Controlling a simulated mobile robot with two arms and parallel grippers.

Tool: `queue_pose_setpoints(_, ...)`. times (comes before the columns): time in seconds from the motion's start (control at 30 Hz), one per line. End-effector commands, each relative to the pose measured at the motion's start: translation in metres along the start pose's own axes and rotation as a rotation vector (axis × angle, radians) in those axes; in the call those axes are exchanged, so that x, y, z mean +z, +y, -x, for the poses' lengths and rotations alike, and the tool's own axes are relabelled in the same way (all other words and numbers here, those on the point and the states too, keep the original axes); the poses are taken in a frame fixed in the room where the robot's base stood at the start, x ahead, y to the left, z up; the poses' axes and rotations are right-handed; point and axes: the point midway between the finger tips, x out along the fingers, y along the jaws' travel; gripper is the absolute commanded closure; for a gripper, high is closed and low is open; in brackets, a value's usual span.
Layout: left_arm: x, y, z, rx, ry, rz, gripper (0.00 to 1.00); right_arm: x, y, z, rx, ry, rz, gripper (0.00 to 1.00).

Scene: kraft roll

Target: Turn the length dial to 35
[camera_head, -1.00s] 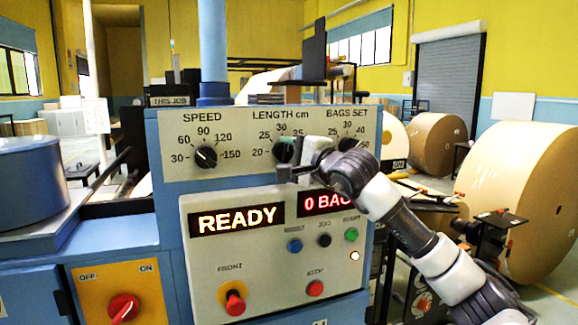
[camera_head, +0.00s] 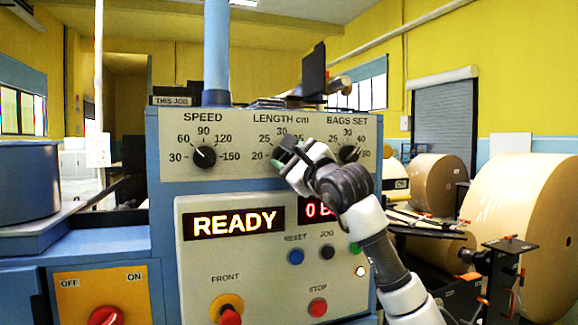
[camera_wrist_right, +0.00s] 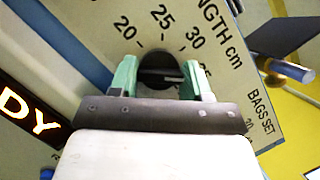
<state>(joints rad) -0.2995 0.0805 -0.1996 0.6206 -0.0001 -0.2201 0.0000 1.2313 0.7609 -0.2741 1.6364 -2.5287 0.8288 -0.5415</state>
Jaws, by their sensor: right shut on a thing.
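The length dial (camera_wrist_right: 160,72) is a round black knob on the pale panel, with marks 20, 25 and 30 readable around it in the right wrist view. My right gripper (camera_head: 281,155) is shut on this dial, its green-tipped fingers on opposite sides of the knob. In the head view the gripper hides most of the dial and the marks at its right. A pale line crosses the knob in the wrist view, but I cannot tell which mark it points to. My left gripper is not in view.
The speed dial (camera_head: 205,156) is to the left and the bags set dial (camera_head: 349,154) is close on the right, beside my wrist. Below are the READY display (camera_head: 234,223), several buttons and a red front knob (camera_head: 230,315). Large kraft rolls (camera_head: 522,215) stand at the right.

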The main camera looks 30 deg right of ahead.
Motion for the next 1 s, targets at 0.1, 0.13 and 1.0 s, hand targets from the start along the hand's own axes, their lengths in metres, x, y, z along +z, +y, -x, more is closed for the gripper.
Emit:
queue_pose_setpoints(0.1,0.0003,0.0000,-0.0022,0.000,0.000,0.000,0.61,-0.0012,0.0015,-0.0002,-0.002,0.003,-0.013,0.76)
queue_pose_setpoints(0.13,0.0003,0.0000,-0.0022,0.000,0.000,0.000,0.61,-0.0012,0.0014,-0.0003,-0.002,0.003,-0.014,0.76)
queue_pose_setpoints(1.0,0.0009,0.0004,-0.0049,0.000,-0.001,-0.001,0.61,-0.0010,0.0007,0.0063,-0.006,0.000,-0.013,0.27)
